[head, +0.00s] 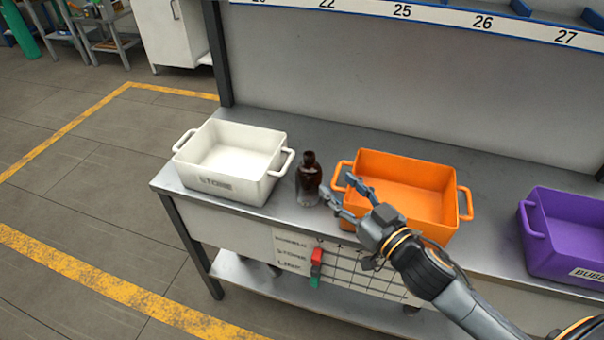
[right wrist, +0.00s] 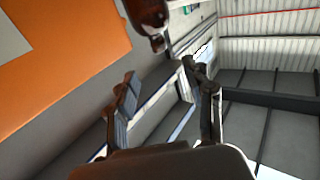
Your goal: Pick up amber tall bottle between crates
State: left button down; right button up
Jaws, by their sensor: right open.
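The tall amber bottle (head: 309,183) stands upright on the grey workbench (head: 290,222), between the white crate (head: 232,189) and the orange crate (head: 405,205). My right gripper (head: 337,185) is open and empty, just right of the bottle and in front of the orange crate, its fingers pointing towards the bottle. In the right wrist view the bottle (right wrist: 147,14) shows partly at the top edge, beyond the open fingers (right wrist: 159,75); the rest of it is cut off. My left gripper is not in view.
A purple crate (head: 567,233) stands at the right of the bench. A grey back panel (head: 400,90) with a numbered shelf strip (head: 440,16) rises behind. A grid panel with red and green items (head: 316,264) hangs below the front edge.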

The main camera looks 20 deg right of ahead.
aim_at(313, 159)
jog(key=p+x, duration=0.1)
jog(key=x, duration=0.4)
jog(key=shift+w+r, duration=0.1)
jog(key=shift+w, duration=0.2)
jog(key=shift+w+a, duration=0.2)
jog(key=shift+w, duration=0.15)
jog(key=shift+p+x, duration=0.3)
jog(key=shift+x, duration=0.6)
jog(key=x, duration=0.3)
jog(key=shift+w+p, duration=0.3)
jog(key=shift+w, duration=0.15)
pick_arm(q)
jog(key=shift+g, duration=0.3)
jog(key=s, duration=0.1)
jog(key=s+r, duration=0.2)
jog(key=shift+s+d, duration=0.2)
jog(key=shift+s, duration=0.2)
pick_arm(e)
grip_shut()
